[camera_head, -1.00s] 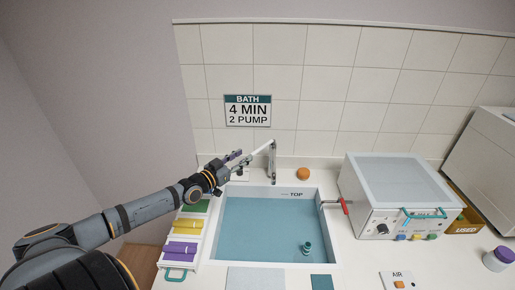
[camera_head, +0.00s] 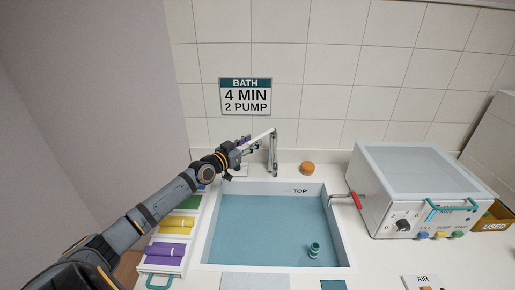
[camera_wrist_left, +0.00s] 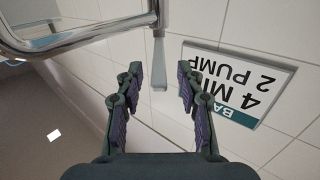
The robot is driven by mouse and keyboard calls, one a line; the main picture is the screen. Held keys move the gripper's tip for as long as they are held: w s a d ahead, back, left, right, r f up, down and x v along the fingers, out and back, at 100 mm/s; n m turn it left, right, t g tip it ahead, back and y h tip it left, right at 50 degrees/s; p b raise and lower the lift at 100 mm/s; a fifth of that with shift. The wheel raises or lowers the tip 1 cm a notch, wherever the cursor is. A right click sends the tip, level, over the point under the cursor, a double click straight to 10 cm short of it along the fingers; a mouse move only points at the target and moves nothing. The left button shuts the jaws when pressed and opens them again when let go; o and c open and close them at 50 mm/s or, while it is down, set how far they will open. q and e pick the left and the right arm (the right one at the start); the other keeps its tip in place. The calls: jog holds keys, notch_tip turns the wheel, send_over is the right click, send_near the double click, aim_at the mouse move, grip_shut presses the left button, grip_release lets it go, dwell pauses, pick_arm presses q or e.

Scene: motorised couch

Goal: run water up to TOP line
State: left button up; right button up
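The basin (camera_head: 208,240) holds blue-green water (camera_head: 265,230). The TOP mark (camera_head: 295,190) is on its back inner wall, and the water's edge there lies a little below it. A chrome tap (camera_head: 273,155) stands behind the basin. In the left wrist view its tube (camera_wrist_left: 90,36) crosses the upper left, and a flat grey lever (camera_wrist_left: 159,62) points between and beyond the fingertips. My left gripper (camera_head: 250,145) is beside the tap; the left wrist view shows its fingers (camera_wrist_left: 160,80) apart, with no clear contact on the lever. My right gripper is out of view.
A teal piece (camera_head: 314,249) is in the water. A red-handled valve (camera_head: 356,200) and a grey machine (camera_head: 420,195) are at the right. Yellow (camera_head: 175,224) and purple (camera_head: 165,250) rolls lie left. An orange knob-like object (camera_head: 307,168) sits behind the basin.

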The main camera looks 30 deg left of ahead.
aim_at(257, 137)
pick_arm(q)
jog(key=w, duration=0.2)
jog(key=shift+w+d+r, duration=0.1)
jog(key=shift+w+d, duration=0.05)
jog(key=shift+w, duration=0.15)
jog(key=shift+w+d, duration=0.15)
jog(key=shift+w, duration=0.45)
grip_shut()
